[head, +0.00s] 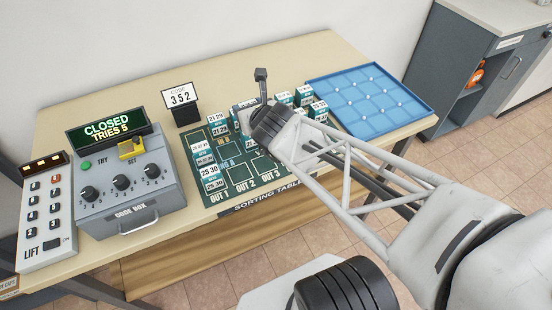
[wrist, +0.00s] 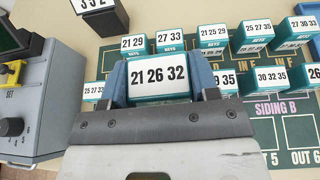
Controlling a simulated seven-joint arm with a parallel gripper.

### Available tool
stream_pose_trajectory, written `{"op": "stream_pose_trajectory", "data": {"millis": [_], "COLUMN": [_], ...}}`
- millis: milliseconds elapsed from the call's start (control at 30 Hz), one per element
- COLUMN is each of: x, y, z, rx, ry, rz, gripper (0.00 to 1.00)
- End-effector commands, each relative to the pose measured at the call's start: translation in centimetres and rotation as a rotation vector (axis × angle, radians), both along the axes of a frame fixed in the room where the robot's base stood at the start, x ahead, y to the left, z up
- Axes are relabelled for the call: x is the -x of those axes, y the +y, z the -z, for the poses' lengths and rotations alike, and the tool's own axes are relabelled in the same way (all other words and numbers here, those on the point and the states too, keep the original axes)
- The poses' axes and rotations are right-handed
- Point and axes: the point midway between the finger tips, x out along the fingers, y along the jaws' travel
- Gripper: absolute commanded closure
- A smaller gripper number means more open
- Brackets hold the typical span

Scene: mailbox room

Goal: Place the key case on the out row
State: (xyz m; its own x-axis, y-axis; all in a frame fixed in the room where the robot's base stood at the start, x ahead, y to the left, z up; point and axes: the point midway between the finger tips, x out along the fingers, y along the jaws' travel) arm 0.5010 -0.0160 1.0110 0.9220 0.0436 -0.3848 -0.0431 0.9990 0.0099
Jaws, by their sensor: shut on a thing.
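My gripper (wrist: 159,80) is shut on a teal key case with a white label reading 21 26 32 (wrist: 158,72), between its two blue fingers. In the head view my gripper (head: 264,112) is over the middle of the green mat (head: 240,187), and it hides part of the mat and the held case. The out row is the mat's front edge. A key case reading 25 30 (head: 212,184) stands just behind the OUT 1 label. The outlined spaces behind OUT 2 (head: 241,173) and OUT 3 look bare. The wrist view shows OUT 6 (wrist: 303,157) at lower right.
Other key cases stand around the held one, such as 27 33 (wrist: 170,42) and 30 32 35 (wrist: 271,79). The grey code box (head: 130,185) reads CLOSED, TRIES 5. A sign reads CODE 352 (head: 180,97). A blue compartment tray (head: 370,98) lies at right.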

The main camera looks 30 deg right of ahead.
Motion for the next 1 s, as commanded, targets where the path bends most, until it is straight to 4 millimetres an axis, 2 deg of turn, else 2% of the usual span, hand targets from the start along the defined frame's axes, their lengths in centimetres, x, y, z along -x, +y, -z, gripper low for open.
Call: {"op": "stream_pose_trajectory", "data": {"millis": [100, 333, 533, 867, 1000], "x": [2.6, 5.8, 6.6, 6.6, 6.6], "y": [-0.2, -0.5, -0.6, -0.6, -0.6], "z": [1.1, 2.6, 3.0, 3.1, 3.9], "rx": [-0.001, 0.006, 0.01, 0.009, 0.008], "ry": [-0.002, -0.003, -0.003, -0.003, -0.003], "rz": [0.014, 0.036, 0.041, 0.042, 0.042], "gripper": [0.71, 0.71, 0.71, 0.71, 0.71]}}
